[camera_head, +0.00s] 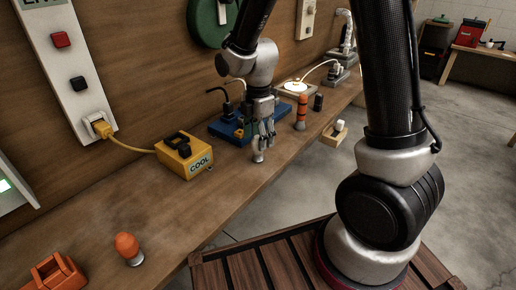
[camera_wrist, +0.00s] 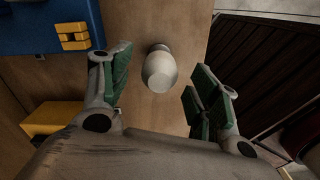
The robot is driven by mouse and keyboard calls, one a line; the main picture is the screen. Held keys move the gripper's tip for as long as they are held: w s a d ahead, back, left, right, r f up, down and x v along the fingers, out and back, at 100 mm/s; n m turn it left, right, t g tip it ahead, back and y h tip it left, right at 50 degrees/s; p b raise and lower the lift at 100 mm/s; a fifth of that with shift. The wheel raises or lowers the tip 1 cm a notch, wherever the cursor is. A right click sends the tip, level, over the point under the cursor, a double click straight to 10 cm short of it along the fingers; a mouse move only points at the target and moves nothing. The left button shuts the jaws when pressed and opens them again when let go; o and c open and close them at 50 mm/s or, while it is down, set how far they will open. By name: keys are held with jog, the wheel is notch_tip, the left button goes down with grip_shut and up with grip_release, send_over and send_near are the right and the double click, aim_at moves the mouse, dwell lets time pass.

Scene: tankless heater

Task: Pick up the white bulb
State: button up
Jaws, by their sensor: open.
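The white bulb (camera_wrist: 159,71) stands on the wooden bench with its rounded end toward the wrist camera. My gripper (camera_wrist: 161,64) is open, with a green-padded finger on either side of the bulb. In the wrist view, gaps show between the bulb and both fingers. In the head view, my gripper (camera_head: 262,138) points down at the bench, and a small pale shape just below its fingers looks like the bulb (camera_head: 258,156). The fingers partly hide it there.
A blue box (camera_head: 226,130) stands behind my gripper, and a yellow COOL box (camera_head: 184,156) is to its left. An orange-and-grey upright item (camera_head: 301,112) stands to the right. An orange bulb (camera_head: 128,247) sits near the front left. The bench edge is close on the right.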

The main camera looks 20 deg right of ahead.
jog(key=shift+f, duration=0.95)
jog(key=shift+c, duration=0.3)
jog(key=c, duration=1.1)
